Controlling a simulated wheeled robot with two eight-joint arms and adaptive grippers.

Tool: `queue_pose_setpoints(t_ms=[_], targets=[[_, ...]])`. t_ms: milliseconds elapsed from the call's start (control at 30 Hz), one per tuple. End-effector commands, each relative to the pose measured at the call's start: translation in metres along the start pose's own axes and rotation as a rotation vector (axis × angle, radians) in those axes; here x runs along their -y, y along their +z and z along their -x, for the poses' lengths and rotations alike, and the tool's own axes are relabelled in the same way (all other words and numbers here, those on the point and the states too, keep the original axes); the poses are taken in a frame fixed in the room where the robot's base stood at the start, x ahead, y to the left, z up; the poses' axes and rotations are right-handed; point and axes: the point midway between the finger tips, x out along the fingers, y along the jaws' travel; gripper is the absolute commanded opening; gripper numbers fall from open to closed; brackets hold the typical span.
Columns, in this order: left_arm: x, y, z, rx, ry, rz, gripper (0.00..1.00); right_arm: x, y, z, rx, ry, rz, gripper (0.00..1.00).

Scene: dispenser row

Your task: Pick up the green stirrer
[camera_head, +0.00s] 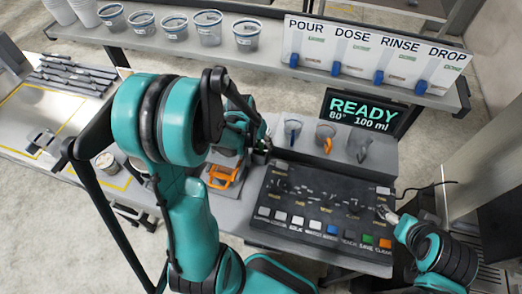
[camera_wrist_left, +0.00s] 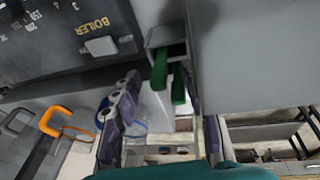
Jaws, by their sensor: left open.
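Two green strips, which look like green stirrers (camera_wrist_left: 160,69), stand in a small grey holder (camera_wrist_left: 153,38) in the left wrist view. Their lower ends lie between the two purple-grey fingers of my left gripper (camera_wrist_left: 162,88). The fingers are apart, with visible gaps to the strips. In the head view my left gripper (camera_head: 259,153) is beside the console's left back corner, and my arm mostly hides the holder and stirrers. My right gripper (camera_head: 388,214) is at the console's right edge; its jaws are too small to judge.
The black console (camera_head: 320,207) with coloured keys is right of my left gripper. Several jugs (camera_head: 326,136) stand behind the console. A shelf with cups (camera_head: 208,27) and a lever board (camera_head: 372,52) runs behind.

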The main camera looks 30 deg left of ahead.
Motion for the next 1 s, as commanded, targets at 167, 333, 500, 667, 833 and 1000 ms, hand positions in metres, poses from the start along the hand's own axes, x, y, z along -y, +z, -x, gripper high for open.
queue_pose_setpoints(t_ms=[167, 333, 500, 667, 833, 1000], targets=[[0.0, 0.0, 0.001, 0.0, 0.0, 0.0, 0.25, 0.0, 0.0, 0.0, 0.0, 0.0, 0.0, 0.76], [0.0, 0.0, 0.001, 0.0, 0.0, 0.0, 0.04, 0.0, 0.0, 0.0, 0.0, 0.0, 0.0, 0.76], [0.0, 0.0, 0.001, 0.0, 0.001, 0.0, 0.04, 0.0, 0.0, 0.0, 0.0, 0.0, 0.0, 0.76], [-0.001, -0.001, 0.002, 0.0, 0.001, 0.0, 0.04, 0.0, -0.001, 0.001, 0.0, 0.0, 0.0, 0.76], [-0.003, -0.004, 0.016, 0.0, 0.001, 0.0, 0.04, 0.0, -0.003, 0.004, 0.0, 0.0, 0.0, 0.76], [-0.006, -0.01, 0.039, 0.0, 0.001, 0.0, 0.04, 0.0, -0.007, 0.009, 0.0, 0.0, 0.0, 0.76]])
